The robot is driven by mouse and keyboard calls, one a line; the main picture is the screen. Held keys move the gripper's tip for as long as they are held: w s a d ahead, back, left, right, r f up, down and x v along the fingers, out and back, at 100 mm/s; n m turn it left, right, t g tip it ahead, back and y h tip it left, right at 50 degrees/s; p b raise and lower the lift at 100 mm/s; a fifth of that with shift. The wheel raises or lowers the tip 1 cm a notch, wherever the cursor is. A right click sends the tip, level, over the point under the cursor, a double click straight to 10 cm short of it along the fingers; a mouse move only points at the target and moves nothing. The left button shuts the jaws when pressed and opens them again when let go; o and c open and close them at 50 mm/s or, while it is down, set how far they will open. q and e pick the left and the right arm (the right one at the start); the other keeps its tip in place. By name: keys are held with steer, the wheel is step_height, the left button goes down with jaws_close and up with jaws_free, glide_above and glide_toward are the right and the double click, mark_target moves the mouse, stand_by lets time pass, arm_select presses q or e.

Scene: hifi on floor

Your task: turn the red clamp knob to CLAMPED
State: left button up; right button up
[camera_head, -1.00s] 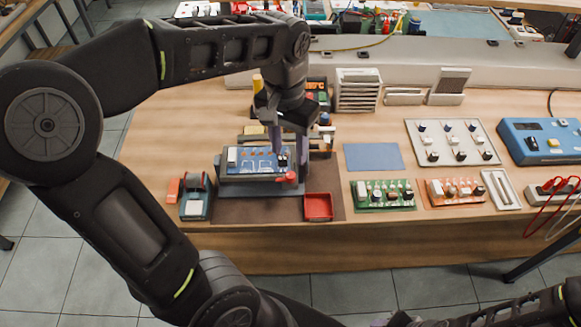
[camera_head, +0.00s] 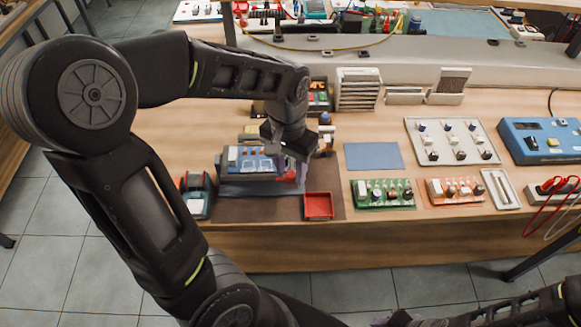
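My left gripper (camera_head: 287,158) reaches down from above, right at the knob. I cannot tell whether its fingers touch the knob or how far apart they are. The blue circuit board (camera_head: 250,158) lies in the fixture, its right end covered by the gripper. The knob's markings are too small to read. Only a small part of my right gripper (camera_head: 398,319) shows at the bottom edge; its fingers are not clear.
A red tray (camera_head: 318,206) stands just right of the fixture, and a dark device (camera_head: 196,196) stands to its left. Green (camera_head: 383,194) and orange (camera_head: 455,191) boards lie further right. A blue mat (camera_head: 373,156) is bare. Tools and small parts stand behind the fixture.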

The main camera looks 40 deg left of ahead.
arm_select(q)
jaws_close()
steer(key=shift+m, duration=0.5)
steer(key=m, duration=0.3)
steer(key=shift+m+b, duration=0.3)
steer(key=m, duration=0.4)
steer(key=shift+m, duration=0.3)
steer(key=m, duration=0.8)
steer(key=shift+d+m, duration=0.1)
steer(key=shift+m, duration=0.2)
